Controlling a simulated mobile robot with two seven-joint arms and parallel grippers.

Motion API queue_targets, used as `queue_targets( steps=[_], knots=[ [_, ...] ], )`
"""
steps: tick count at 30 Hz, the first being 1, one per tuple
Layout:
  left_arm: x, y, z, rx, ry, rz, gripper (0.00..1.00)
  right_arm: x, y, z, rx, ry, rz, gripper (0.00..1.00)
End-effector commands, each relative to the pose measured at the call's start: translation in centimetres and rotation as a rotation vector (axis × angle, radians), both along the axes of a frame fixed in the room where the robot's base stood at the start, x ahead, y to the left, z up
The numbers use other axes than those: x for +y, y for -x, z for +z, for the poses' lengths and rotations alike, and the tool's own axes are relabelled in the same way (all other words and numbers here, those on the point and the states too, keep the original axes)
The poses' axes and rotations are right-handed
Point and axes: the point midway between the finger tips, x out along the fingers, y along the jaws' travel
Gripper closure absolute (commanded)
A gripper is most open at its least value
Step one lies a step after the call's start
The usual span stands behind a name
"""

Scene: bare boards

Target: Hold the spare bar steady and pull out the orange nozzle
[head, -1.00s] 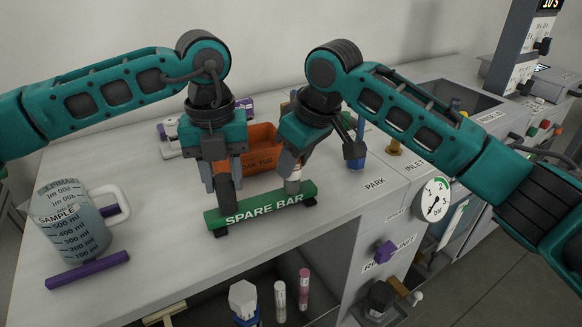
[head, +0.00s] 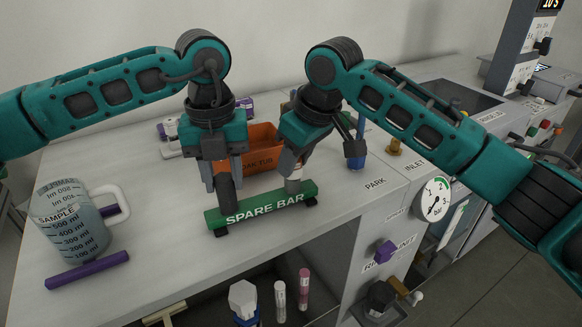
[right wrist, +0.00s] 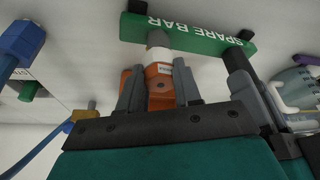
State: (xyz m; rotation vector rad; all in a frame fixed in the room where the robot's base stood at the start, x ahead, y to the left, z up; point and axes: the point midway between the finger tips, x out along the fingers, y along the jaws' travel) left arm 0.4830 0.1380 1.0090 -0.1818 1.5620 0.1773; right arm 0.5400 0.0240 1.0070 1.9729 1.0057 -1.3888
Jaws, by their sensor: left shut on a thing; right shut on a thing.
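The green spare bar (head: 262,206) lies on small dark feet on the grey bench top. My left gripper (head: 224,180) is shut on the dark upright post at the bar's left end; the post also shows in the right wrist view (right wrist: 235,60). My right gripper (head: 292,170) is tilted over the bar's right end. In the right wrist view it is shut on the orange nozzle (right wrist: 160,85), which has a white collar and a grey end by the bar (right wrist: 185,37). Whether that end is still seated in the bar I cannot tell. In the head view, the fingers mostly hide the nozzle's orange body.
An orange tub (head: 262,138) stands behind the grippers. A clear sample jug (head: 75,225) and a purple bar (head: 88,270) are at the left. A blue-handled tool (head: 356,152) and brass fitting (head: 394,147) stand at the right. The bench's front edge is close to the bar.

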Motion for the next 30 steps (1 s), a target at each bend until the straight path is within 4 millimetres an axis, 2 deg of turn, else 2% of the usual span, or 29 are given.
queue_targets(
  steps=[13,30],
  knots=[
    [0.1,0.1,-0.1,0.003,-0.003,0.0,1.0,0.1,-0.1,1.3,-0.004,-0.005,0.001,1.0],
    [0.1,0.0,-0.1,0.003,-0.003,0.0,1.0,0.1,-0.1,4.7,-0.005,-0.004,0.001,1.0]
  ],
)
